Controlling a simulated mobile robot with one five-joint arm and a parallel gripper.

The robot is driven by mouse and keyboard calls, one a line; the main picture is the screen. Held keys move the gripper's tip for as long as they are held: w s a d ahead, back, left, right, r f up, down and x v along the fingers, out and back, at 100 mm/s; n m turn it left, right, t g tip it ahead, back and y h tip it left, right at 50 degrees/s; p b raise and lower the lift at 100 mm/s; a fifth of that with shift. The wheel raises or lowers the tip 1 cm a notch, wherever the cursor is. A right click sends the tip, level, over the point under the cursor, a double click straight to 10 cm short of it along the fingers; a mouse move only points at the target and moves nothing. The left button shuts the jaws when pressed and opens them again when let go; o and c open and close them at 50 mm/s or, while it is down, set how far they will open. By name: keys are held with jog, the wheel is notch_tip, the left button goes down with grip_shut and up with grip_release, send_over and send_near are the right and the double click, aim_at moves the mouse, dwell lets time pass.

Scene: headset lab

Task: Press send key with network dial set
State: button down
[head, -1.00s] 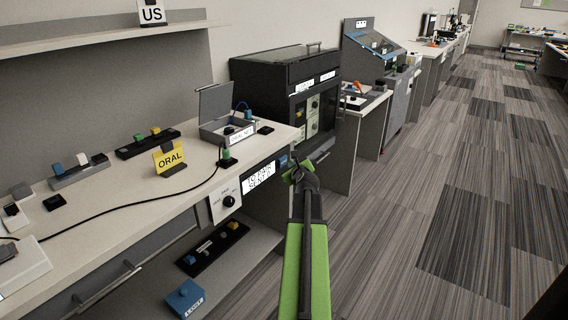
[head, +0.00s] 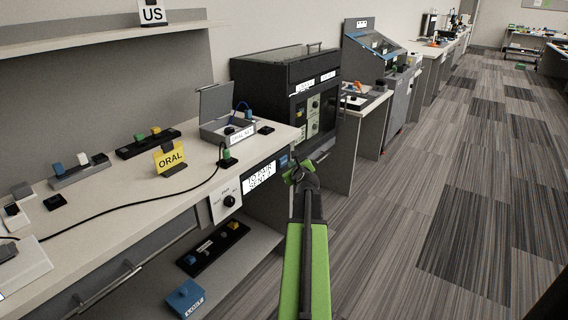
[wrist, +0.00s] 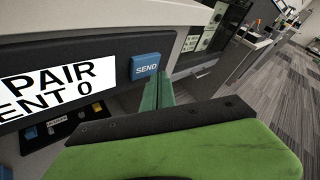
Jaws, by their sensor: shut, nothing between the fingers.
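The blue send key (wrist: 145,66), lettered SEND, sits at the right end of a dark panel in the wrist view. It also shows small on the bench front in the head view (head: 283,160). Beside it is a white display (wrist: 50,85) reading "PAIR" and "SENT 0", partly cut off. The network dial (head: 229,201) is a black knob on a white plate left of the display; its setting is too small to read. My gripper (wrist: 158,88) is shut and empty. Its green fingertips are just below and right of the send key; I cannot tell whether they touch it.
A lower shelf holds a blue box (head: 186,298). A dark cabinet (head: 285,78) stands beyond. The carpet floor (head: 450,180) at right is clear.

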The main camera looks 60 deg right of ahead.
jog(key=shift+w, duration=0.1)
jog(key=shift+w, duration=0.3)
jog(key=shift+w, duration=0.45)
dwell(0.6)
jog(key=shift+s, duration=0.85)
jog(key=s, duration=0.5)
dwell(1.0)
